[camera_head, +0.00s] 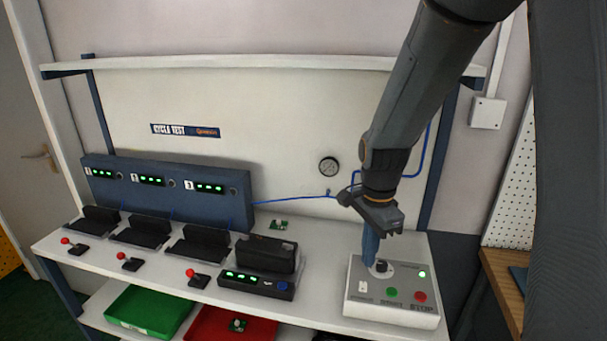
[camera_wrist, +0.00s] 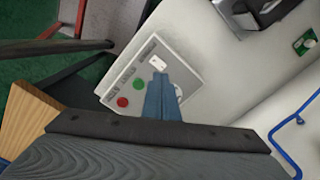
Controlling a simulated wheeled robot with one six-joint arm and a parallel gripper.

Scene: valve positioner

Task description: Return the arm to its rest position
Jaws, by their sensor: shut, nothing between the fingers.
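My gripper (camera_head: 371,250) hangs from my dark grey arm, which reaches down from the top right in the head view. Its blue fingers are shut with nothing between them. They point down just above or beside the black knob (camera_head: 381,267) on the white control box (camera_head: 361,301); I cannot tell whether they touch it. In the wrist view the shut blue fingers (camera_wrist: 162,98) overlap the control box (camera_wrist: 146,52) and partly hide the knob area. The box has a green button (camera_head: 391,292), a red button (camera_head: 420,296) and a lit green lamp.
A blue panel (camera_head: 165,205) with three green displays stands behind several black fixtures and red-knobbed levers. A black unit (camera_head: 258,284) with a green display sits left of the control box. A green tray (camera_head: 150,311) and a red tray (camera_head: 213,328) lie on the lower shelf. A wooden surface (camera_head: 500,282) is at right.

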